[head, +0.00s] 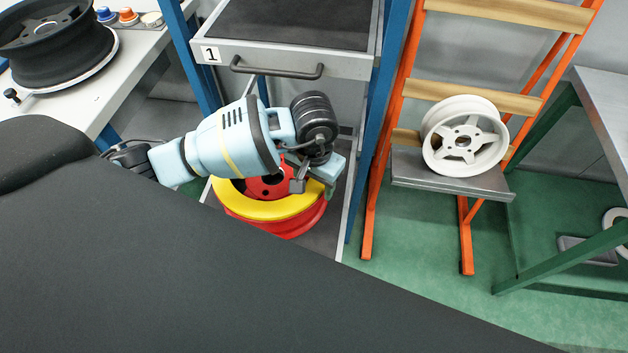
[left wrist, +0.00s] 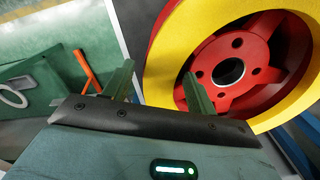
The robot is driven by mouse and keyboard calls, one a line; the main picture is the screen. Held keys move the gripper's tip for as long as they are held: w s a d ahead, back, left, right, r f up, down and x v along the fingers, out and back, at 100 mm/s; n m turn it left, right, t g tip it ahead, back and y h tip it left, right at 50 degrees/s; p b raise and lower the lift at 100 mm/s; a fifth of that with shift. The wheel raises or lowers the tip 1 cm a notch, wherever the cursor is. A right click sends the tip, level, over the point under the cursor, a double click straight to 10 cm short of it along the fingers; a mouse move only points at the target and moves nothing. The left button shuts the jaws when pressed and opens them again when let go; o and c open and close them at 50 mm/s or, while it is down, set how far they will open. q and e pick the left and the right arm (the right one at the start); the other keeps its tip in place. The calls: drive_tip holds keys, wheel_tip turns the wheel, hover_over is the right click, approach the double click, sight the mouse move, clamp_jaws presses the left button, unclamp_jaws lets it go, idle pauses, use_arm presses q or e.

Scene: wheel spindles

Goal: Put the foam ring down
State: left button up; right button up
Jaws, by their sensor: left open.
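The yellow foam ring (head: 262,209) lies flat on top of a red wheel (head: 300,226) on the lower shelf of the rack. In the left wrist view the ring (left wrist: 160,72) circles the red wheel's face (left wrist: 265,75). My left gripper (head: 314,187) is at the ring's right side in the head view. It is open, with one finger outside the ring and the other over the wheel's inner face. The ring's band shows between the fingers (left wrist: 159,88); I cannot tell whether they touch it. My left arm hides the ring's far part in the head view. My right gripper is not in view.
A drawer (head: 285,60) marked 1 is above the shelf, between blue posts (head: 376,130). An orange stand (head: 375,185) holds a white wheel (head: 465,135) to the right. A table at the upper left carries a black wheel (head: 50,50). Green floor (head: 410,255) is clear in front of the stand.

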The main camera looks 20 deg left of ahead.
use_arm(q)
wheel_tip(320, 180, up, 12)
idle(0.5)
drive_tip(key=shift+f, duration=0.1)
